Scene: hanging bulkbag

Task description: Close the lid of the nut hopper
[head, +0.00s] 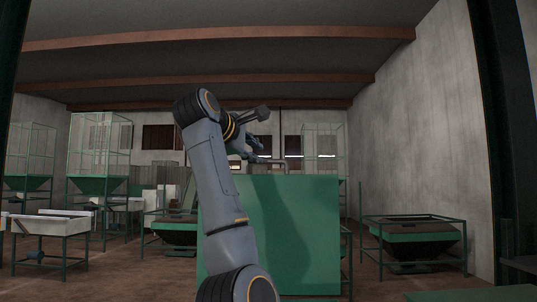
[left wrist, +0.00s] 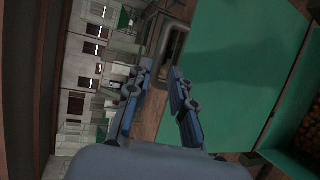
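The hopper lid (head: 295,235) is a large green panel, standing raised in front of me in the head view. It also fills the upper right of the left wrist view (left wrist: 235,50). A metal loop handle (left wrist: 174,42) sits at its edge. My left gripper (head: 256,148) is at the lid's top edge, near the handle. In the left wrist view its two fingers (left wrist: 163,68) are apart and empty, with the handle just beyond the tips. Brown nuts (left wrist: 311,128) show at the right edge of that view. My right gripper is not in view.
Green-framed hoppers (head: 98,150) stand at the left, and a low green hopper (head: 415,240) stands at the right. A white trough (head: 45,225) is at the far left. Dark posts frame both sides. Brown floor lies open between the lid and the right hopper.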

